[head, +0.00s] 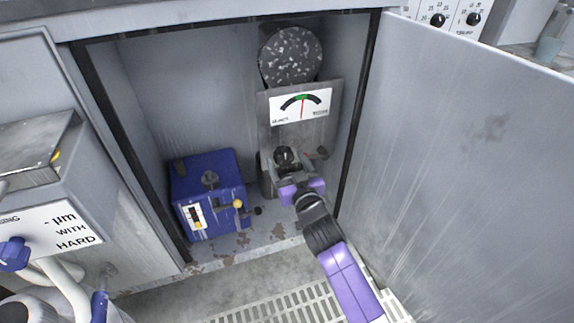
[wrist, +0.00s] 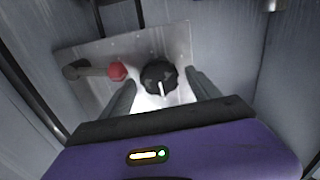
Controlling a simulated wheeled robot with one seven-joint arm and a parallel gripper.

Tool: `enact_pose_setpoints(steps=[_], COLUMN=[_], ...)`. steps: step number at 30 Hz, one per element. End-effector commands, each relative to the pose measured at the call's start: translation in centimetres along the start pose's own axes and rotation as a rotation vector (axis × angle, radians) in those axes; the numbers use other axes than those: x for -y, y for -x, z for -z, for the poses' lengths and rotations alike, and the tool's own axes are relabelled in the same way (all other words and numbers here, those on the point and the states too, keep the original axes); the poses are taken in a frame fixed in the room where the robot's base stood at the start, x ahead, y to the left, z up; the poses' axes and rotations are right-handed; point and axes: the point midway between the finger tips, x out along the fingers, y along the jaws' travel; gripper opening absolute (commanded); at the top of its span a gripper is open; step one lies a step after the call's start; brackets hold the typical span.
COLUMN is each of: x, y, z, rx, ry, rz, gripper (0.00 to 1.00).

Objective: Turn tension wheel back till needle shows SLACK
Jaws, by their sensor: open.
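The tension wheel is a dark, lobed knob with a white mark (wrist: 160,78) on the grey metal plate; it also shows in the head view (head: 284,156). My gripper (wrist: 160,92) is open, with one finger on each side of the wheel; I cannot tell whether they touch it. It also shows in the head view (head: 285,168), low on the plate inside the cabinet. The dial (head: 300,107) above has a red needle standing near the middle, at the green band. The dial's end labels are too small to read surely.
A red-knobbed lever (wrist: 117,70) sits left of the wheel in the wrist view. A blue box (head: 208,190) stands on the cabinet floor to the left. A dark speckled disc (head: 290,55) is above the dial. The open cabinet door (head: 460,160) bounds the right side.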

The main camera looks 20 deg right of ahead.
Motion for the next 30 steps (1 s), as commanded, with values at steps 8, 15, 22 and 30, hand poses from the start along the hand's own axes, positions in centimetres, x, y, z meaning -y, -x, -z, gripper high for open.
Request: enact_pose_setpoints(steps=[8,15,22,30], x=[-0.02,-0.02,0.01,0.02], y=[0.01,0.02,0.03,0.04], z=[0.02,0.02,0.04,0.14], rx=[0.000,0.000,0.000,0.000], ry=[0.000,0.000,0.021,0.157], rz=[0.000,0.000,0.000,0.000], gripper=[0.55,0.09,0.09,0.09])
